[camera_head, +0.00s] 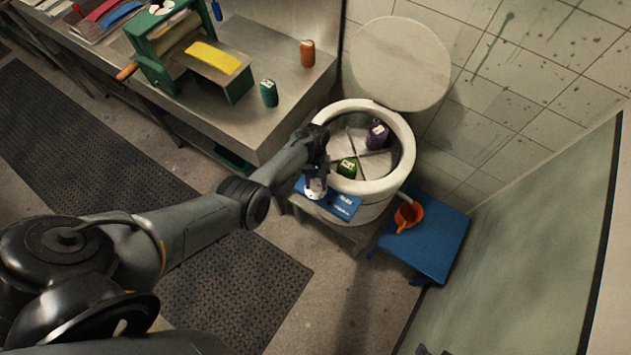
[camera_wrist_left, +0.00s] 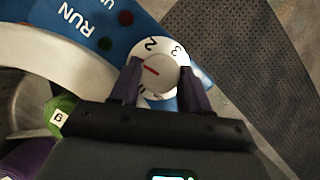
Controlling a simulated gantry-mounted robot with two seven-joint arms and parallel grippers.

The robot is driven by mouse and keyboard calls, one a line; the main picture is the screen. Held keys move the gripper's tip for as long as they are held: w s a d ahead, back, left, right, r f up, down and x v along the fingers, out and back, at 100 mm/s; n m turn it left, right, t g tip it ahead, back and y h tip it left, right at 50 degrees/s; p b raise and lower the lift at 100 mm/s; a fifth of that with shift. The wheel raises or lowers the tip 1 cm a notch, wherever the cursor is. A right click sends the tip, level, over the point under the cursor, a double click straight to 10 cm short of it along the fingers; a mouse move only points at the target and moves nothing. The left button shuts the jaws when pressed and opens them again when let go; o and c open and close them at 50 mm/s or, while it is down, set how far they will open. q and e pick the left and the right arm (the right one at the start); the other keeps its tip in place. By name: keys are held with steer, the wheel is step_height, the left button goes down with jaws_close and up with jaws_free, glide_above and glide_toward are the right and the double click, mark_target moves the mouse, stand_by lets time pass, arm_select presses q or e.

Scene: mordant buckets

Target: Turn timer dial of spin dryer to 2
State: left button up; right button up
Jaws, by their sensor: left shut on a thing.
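The spin dryer (camera_head: 358,209) is a round white drum with its lid (camera_head: 400,62) open against the wall. Its blue control panel (camera_head: 345,205) is at the front. The white timer dial (camera_head: 315,189) is on the panel's left end. In the left wrist view the dial (camera_wrist_left: 155,68) shows a red pointer line and the numbers 2 and 3; the line slants and its exact setting is hard to tell. My left gripper (camera_head: 316,180) is shut on the dial, its two dark fingers (camera_wrist_left: 157,88) on opposite sides of it. My right gripper is not in view.
A green skein (camera_head: 347,168) and a purple one (camera_head: 377,134) lie in the divided drum. A steel bench (camera_head: 285,85) with a green can (camera_head: 269,93) and an orange can (camera_head: 307,53) is at left. A blue stool (camera_head: 440,243) holds an orange jug (camera_head: 408,215).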

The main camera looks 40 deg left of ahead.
arm_select(q)
steer(key=m+y, duration=0.1)
steer(key=m, duration=0.2)
steer(key=shift+m+g, duration=0.4)
steer(key=shift+d+m+y, duration=0.15)
steer(key=shift+m+y, duration=0.75)
steer(key=shift+m, duration=1.3)
steer(key=o, duration=0.7)
steer(key=shift+o, duration=0.2)
steer(key=shift+w+r, duration=0.1)
